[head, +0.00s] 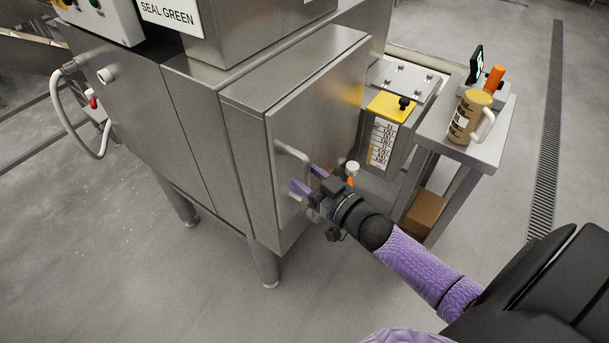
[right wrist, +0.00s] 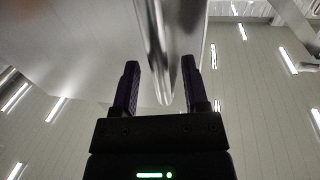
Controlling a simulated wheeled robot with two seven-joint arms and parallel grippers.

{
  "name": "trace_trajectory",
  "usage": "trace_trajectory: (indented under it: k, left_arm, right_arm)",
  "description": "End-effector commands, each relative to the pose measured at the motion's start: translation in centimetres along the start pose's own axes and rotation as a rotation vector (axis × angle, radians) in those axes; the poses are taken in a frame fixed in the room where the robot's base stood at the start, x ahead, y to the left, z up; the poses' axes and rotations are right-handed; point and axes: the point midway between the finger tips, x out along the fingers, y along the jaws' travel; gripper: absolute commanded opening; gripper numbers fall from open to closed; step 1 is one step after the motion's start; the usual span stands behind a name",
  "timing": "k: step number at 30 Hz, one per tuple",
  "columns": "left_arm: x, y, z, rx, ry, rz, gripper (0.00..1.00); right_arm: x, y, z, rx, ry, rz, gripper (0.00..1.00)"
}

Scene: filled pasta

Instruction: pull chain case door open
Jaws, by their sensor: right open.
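The chain case door (head: 325,120) is a flat brushed-steel panel on the steel box at the side of the machine. It looks shut against the box. Its bar handle (head: 284,148) stands out near the door's left edge, and its lower end is partly hidden by my gripper. My right gripper (head: 307,180) is open at the lower part of the handle. In the right wrist view the shiny handle bar (right wrist: 158,45) comes down between the two dark fingers, with a gap on each side. My left gripper is not in view.
A steel side table (head: 490,140) at the right holds a tan jug (head: 466,118) and an orange-topped item (head: 494,79). A yellow-topped unit (head: 391,107) stands just right of the door. A cardboard box (head: 424,212) sits below. The floor left of my arm is clear.

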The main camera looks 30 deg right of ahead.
Motion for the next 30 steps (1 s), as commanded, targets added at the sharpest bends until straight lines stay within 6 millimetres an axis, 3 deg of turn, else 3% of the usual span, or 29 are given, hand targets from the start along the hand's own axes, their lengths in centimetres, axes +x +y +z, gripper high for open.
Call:
trace_trajectory:
  k: [4,11,19,30]
  left_arm:
    - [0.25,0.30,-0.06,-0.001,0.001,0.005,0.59]
    - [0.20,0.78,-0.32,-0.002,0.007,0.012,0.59]
    - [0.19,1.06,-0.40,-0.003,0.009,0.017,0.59]
    - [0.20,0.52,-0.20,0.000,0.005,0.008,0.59]
  right_arm:
    - [1.09,0.00,0.01,0.000,0.000,0.000,0.58]
    - [1.16,-0.01,-0.01,0.000,-0.001,0.000,0.58]
    - [1.14,0.00,-0.01,0.000,-0.001,0.001,0.03]
    - [1.13,0.00,-0.01,0.000,-0.001,0.001,0.00]
